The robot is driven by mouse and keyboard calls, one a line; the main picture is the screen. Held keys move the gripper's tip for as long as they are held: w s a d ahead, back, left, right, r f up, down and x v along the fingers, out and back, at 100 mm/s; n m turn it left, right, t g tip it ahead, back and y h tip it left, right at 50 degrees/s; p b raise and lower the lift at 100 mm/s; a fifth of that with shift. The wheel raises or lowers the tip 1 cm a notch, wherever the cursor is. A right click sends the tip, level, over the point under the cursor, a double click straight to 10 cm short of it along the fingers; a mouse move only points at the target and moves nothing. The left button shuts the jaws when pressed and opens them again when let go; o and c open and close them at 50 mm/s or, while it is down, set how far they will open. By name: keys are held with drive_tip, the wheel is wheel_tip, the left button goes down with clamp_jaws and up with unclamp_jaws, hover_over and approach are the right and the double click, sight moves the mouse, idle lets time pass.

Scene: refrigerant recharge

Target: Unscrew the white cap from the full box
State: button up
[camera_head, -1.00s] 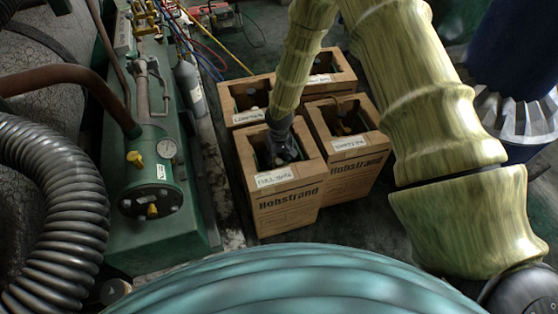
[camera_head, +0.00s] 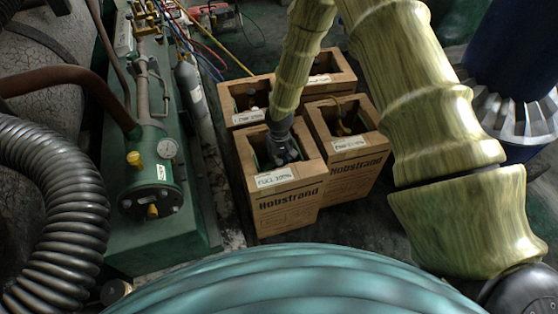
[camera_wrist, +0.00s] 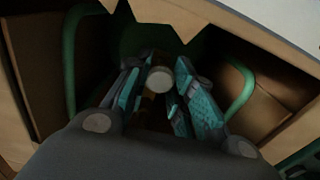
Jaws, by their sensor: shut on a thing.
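The full box (camera_head: 290,212) is a brown cardboard carton marked Hobstrand with a handwritten label (camera_head: 274,177), at the front of the carton group. My gripper (camera_head: 286,157) reaches down through its open top. In the wrist view my gripper (camera_wrist: 158,95) is shut on the white cap (camera_wrist: 160,79), a small pale disc between the teal finger pads. Green curved handles (camera_wrist: 72,60) of the cylinder show on both sides inside the box. The cylinder body is dark and mostly hidden.
Other Hobstrand cartons (camera_head: 350,180) stand right beside and behind the full box. The box walls (camera_wrist: 35,75) lie close around my gripper.

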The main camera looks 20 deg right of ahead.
drive_tip(key=shift+d+n+p, duration=0.1)
drive_tip(key=shift+n+p, duration=0.95)
drive_tip(key=shift+n, duration=0.65)
drive_tip(key=shift+r, duration=0.1)
drive_tip(key=shift+n+p, duration=0.95)
drive_tip(key=shift+n, duration=0.85)
drive_tip(key=shift+n+p, duration=1.1)
drive_tip(key=shift+n, duration=0.7)
